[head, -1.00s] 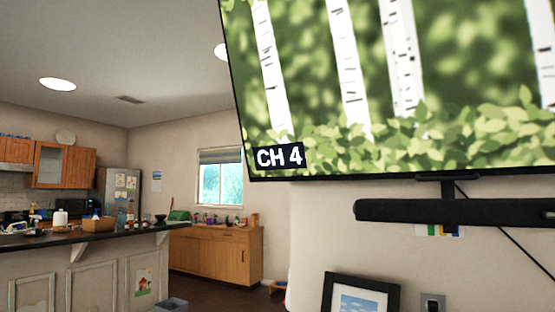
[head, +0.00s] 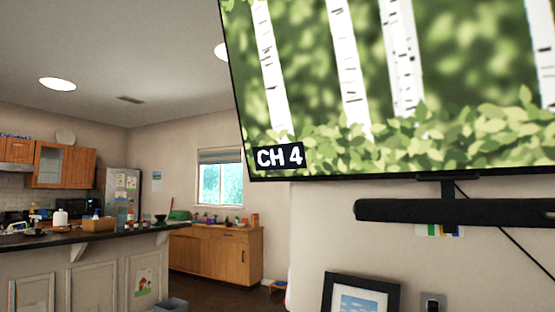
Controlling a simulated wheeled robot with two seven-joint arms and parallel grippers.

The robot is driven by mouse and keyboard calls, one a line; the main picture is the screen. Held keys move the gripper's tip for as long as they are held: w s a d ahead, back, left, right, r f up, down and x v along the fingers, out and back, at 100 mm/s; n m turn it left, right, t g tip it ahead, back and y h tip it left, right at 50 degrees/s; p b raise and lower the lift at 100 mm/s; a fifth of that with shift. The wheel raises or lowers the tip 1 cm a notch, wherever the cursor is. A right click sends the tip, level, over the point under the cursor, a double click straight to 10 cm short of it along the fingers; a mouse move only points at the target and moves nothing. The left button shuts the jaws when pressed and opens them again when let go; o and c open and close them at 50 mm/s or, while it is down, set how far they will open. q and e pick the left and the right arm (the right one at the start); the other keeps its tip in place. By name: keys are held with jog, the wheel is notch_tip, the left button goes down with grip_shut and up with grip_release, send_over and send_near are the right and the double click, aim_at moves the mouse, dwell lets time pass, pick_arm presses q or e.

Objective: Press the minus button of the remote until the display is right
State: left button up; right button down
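The display (head: 400,90) is a large wall-mounted television at the upper right of the head view, partly cut off by the picture's edges. It shows white birch trunks and green leaves. A black label (head: 279,157) at its lower left reads "CH 4" in white. The remote and its minus button are not in view. Neither of my grippers is in view.
A black soundbar (head: 455,212) hangs below the television. A framed picture (head: 361,296) stands under it. At the left is a kitchen counter (head: 90,238) with several items on it. A wooden cabinet (head: 216,254) stands under the window (head: 220,183).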

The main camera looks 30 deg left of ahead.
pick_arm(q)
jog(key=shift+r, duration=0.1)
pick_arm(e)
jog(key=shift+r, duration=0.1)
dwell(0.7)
